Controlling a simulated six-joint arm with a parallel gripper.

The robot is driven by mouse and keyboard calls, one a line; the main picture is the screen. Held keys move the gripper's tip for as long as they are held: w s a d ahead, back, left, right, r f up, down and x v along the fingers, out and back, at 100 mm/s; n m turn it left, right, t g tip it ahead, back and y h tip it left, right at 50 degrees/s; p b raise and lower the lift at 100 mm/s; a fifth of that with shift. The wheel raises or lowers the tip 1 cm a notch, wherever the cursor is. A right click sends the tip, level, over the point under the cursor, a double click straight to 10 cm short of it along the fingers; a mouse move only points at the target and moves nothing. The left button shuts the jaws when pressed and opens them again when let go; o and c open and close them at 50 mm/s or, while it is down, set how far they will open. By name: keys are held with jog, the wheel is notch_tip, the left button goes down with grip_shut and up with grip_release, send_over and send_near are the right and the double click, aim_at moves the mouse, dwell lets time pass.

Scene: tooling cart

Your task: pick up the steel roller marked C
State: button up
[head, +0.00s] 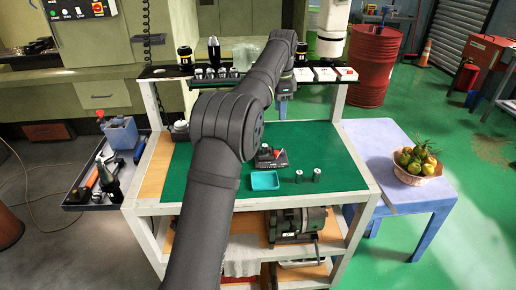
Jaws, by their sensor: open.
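Two small steel rollers stand upright on the green mat (340,170) of the cart, at its front right. The left roller (299,176) and the right roller (317,174) stand a little apart. Their tops look pale, but any letter is too small to read, so I cannot tell which is C. My arm reaches up over the cart and bends down toward the back shelf. My gripper (282,108) seems to hang near the back of the mat, beyond the rollers and clear of them. It is open, with its fingers small and hard to make out.
A teal tray (265,181) lies left of the rollers, with a dark tool with red parts (270,157) behind it. A back shelf (215,78) holds bottles, small parts and white boxes (325,74). A fruit basket (417,163) stands on the blue table (385,140) at right.

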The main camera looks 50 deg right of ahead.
jog(key=w+a+n+t+h, duration=0.1)
jog(key=w+a+n+h, duration=0.2)
jog(key=a+n, duration=0.6)
jog(key=n, duration=0.2)
send_over(264, 146)
jog(key=a, duration=0.3)
jog(key=shift+h, duration=0.4)
jog(key=f, duration=1.1)
jog(key=shift+s+d+f, duration=0.1)
jog(key=shift+s+d, duration=0.15)
jog(key=shift+s, duration=0.15)
jog(key=shift+x, duration=2.85)
jog(key=shift+w+d, duration=0.1)
jog(key=shift+d, duration=0.05)
jog(key=shift+c, duration=0.5)
grip_shut()
